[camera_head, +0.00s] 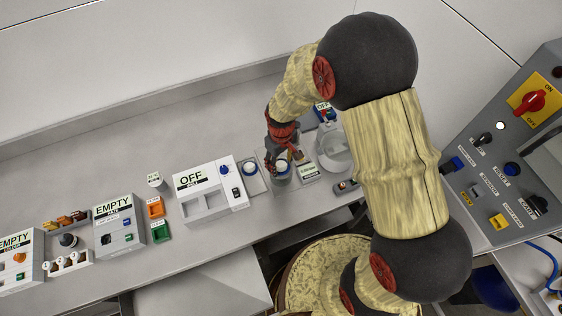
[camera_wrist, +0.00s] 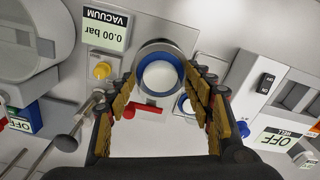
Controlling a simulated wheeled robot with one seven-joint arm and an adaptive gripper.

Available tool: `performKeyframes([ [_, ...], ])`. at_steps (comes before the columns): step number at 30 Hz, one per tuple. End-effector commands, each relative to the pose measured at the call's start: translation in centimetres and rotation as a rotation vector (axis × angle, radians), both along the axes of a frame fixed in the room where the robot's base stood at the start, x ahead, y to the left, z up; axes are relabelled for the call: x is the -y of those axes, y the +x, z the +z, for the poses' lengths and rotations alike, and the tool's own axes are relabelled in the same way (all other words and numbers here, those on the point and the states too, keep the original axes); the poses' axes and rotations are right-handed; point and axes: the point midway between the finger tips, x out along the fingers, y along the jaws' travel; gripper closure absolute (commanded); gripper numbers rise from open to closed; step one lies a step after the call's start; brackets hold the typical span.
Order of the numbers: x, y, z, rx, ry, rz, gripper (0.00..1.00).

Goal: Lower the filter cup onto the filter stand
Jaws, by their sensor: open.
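A round white piece with a blue edge, which looks like the filter cup (camera_wrist: 160,75), sits within a grey ring on the bench unit in the wrist view. It also shows in the head view (camera_head: 283,168), on top of a grey cylinder that looks like the filter stand (camera_head: 282,179). My gripper (camera_wrist: 162,88) is open, with one finger on each side of the cup. In the head view my gripper (camera_head: 284,157) is right at the cup and partly covers it. I cannot tell whether the fingers touch it, or see its underside.
A blue ring on a plate (camera_head: 250,169) lies just left of the stand, beside the white OFF box (camera_head: 208,188). A vacuum readout (camera_head: 308,170) and a clear vessel (camera_head: 334,151) stand close on the right. A control panel (camera_head: 500,160) is farther right.

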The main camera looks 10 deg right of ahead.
Motion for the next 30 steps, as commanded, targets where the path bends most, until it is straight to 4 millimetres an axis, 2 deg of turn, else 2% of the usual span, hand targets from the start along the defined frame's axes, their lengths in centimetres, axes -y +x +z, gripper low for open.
performKeyframes([
  [10, 0.0, 0.0, 0.0, 0.0, 0.0, 0.0, 0.41],
  [14, 0.0, 0.0, 0.6, 0.001, 0.0, 0.0, 0.41],
  [17, 0.0, 0.1, 1.9, 0.003, 0.001, 0.0, 0.41],
  [24, 0.0, 0.1, 6.8, 0.005, 0.002, 0.0, 0.41],
  [30, 0.0, 0.1, 10.2, 0.002, 0.0, 0.0, 0.41],
])
